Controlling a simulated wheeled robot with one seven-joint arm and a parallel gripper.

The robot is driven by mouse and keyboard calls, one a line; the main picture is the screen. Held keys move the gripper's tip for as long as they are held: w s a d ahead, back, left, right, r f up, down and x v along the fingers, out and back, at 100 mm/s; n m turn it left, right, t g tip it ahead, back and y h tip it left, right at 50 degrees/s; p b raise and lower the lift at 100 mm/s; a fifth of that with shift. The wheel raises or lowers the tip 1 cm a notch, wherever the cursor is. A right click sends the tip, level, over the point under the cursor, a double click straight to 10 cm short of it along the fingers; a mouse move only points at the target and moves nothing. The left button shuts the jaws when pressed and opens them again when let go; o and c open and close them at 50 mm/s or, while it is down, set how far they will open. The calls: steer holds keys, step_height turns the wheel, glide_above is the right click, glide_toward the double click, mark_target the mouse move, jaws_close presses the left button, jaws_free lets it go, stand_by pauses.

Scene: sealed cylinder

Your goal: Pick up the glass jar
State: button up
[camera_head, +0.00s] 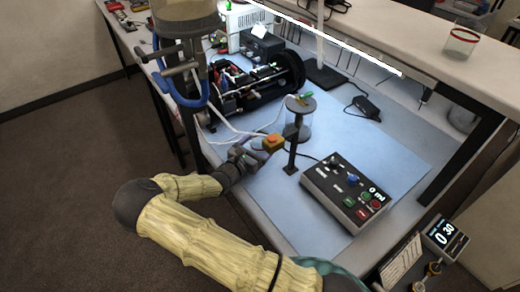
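A second clear glass vessel (462,43) with a red rim stands on the raised shelf at the upper right. I cannot tell for certain which one is the glass jar. My gripper (258,152) is over the near left edge of the mat, left of the lidded cylinder and below it in the picture. Its fingers are small and partly merge with an orange-topped block, so their opening is unclear.
A dark control box (346,192) with knobs and buttons sits on the blue mat (395,150). A dark machine (250,88) with a large wheel stands behind. A dark post (291,155) stands close in front of the lidded cylinder. The mat is mostly clear around the box.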

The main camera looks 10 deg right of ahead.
mark_target(259, 136)
stand_by(0.5)
steer(key=c, duration=1.2)
steer(key=shift+o, duration=0.2)
steer(key=shift+r, duration=0.15)
steer(key=shift+r+p, duration=0.95)
steer(key=shift+p, duration=0.1)
steer(key=shift+r+p, duration=0.9)
steer(key=shift+r, duration=0.05)
steer(key=p+v, duration=0.2)
steer(key=v, duration=1.6)
steer(key=shift+f+p, duration=0.25)
steer(key=shift+p, duration=0.1)
